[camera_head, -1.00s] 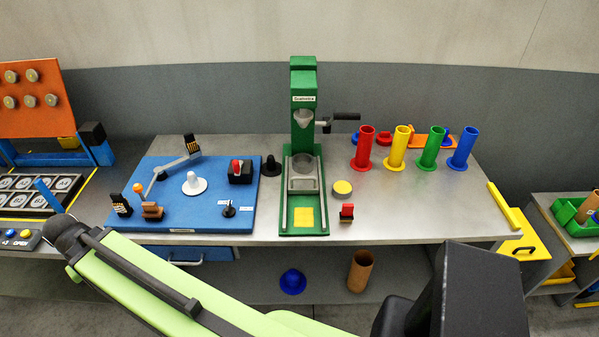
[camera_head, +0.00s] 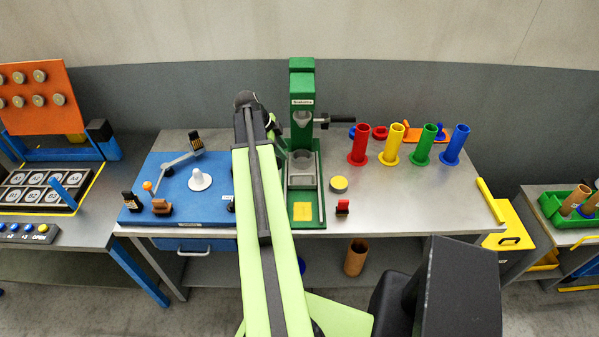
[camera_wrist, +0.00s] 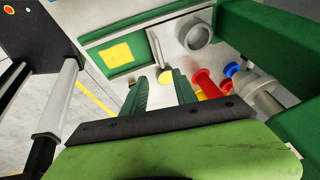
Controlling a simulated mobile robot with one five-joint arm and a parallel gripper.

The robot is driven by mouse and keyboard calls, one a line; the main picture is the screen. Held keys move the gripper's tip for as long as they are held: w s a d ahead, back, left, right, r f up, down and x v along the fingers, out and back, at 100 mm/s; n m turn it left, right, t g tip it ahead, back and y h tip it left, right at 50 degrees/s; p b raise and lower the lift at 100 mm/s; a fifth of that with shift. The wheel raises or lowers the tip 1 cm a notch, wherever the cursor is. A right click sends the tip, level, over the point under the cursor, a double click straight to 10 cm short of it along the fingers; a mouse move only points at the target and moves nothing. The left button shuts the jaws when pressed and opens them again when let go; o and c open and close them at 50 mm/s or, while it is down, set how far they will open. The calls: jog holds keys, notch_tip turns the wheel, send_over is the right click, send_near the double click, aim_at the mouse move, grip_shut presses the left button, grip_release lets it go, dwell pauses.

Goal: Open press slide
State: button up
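The green press (camera_head: 303,90) stands at the back of the middle table. Its slide, a grey U-shaped frame with a round cup (camera_head: 302,160), lies on the green base, behind a yellow square (camera_head: 303,211). In the wrist view the cup (camera_wrist: 195,36) is at the upper middle and the yellow square (camera_wrist: 117,54) is to its left. My gripper (camera_wrist: 160,85) shows two green fingers, apart and empty, pointing towards the press base. In the head view my arm hides most of the gripper, which is beside the press's left side.
The press lever (camera_head: 340,121) sticks out to the right. Red, yellow, green and blue bobbin holders (camera_head: 392,145) stand right of the press. A yellow-topped disc (camera_head: 339,185) and red switch (camera_head: 343,207) lie near the base. A blue board (camera_head: 180,185) with posts is at left.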

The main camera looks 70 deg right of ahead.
aim_at(298, 174)
jog(key=b+x, duration=1.3)
jog(key=x, duration=0.3)
jog(key=shift+f, duration=0.15)
grip_shut()
jog(key=shift+w, duration=0.15)
dwell(0.5)
